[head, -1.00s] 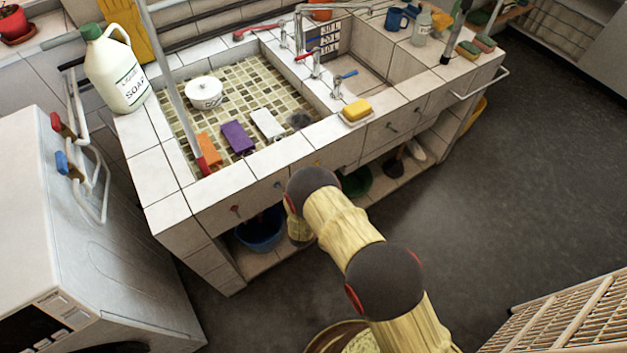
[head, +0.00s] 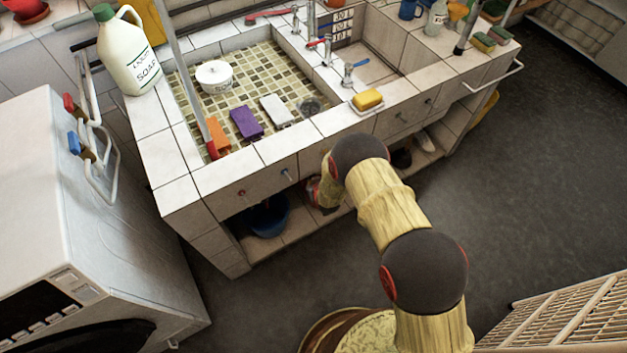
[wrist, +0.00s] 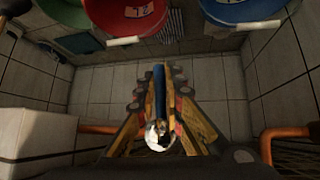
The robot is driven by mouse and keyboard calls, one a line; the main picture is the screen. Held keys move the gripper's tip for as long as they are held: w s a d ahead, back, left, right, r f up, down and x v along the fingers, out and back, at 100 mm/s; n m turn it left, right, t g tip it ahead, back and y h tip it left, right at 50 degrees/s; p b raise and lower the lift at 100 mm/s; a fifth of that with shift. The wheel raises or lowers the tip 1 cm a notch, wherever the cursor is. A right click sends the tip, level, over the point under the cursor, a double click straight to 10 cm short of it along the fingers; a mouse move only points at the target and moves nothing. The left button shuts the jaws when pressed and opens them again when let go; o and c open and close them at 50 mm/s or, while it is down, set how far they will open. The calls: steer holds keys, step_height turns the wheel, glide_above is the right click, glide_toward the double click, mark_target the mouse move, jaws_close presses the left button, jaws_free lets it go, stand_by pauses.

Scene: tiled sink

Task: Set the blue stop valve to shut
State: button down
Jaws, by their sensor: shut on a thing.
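In the wrist view a blue lever (wrist: 159,80), which looks like the blue stop valve's handle, stands upright in the picture between the fingers of my gripper (wrist: 158,95). The fingers are shut on it from both sides. A shiny round metal fitting (wrist: 157,136) shows at its lower end. A copper pipe (wrist: 99,130) runs to the left and another stretch (wrist: 286,132) to the right, so the lever looks crosswise to the pipe. The valve body is mostly hidden by the fingers. In the head view my arm reaches under the sink counter, and the valve and fingertips are hidden.
A pale block-like surface (wrist: 38,140) is close at left. In the head view the tiled counter edge (head: 262,152) overhangs my arm.

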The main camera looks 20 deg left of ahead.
steer(key=shift+s+a+g, duration=0.1)
steer(key=shift+s+g, duration=0.05)
steer(key=shift+g, duration=0.15)
stand_by(0.4)
steer(key=c, duration=1.9)
jaws_free()
steer(key=shift+a, duration=0.1)
steer(key=v, duration=1.2)
steer(key=shift+d, duration=0.25)
steer(key=shift+f, duration=0.1)
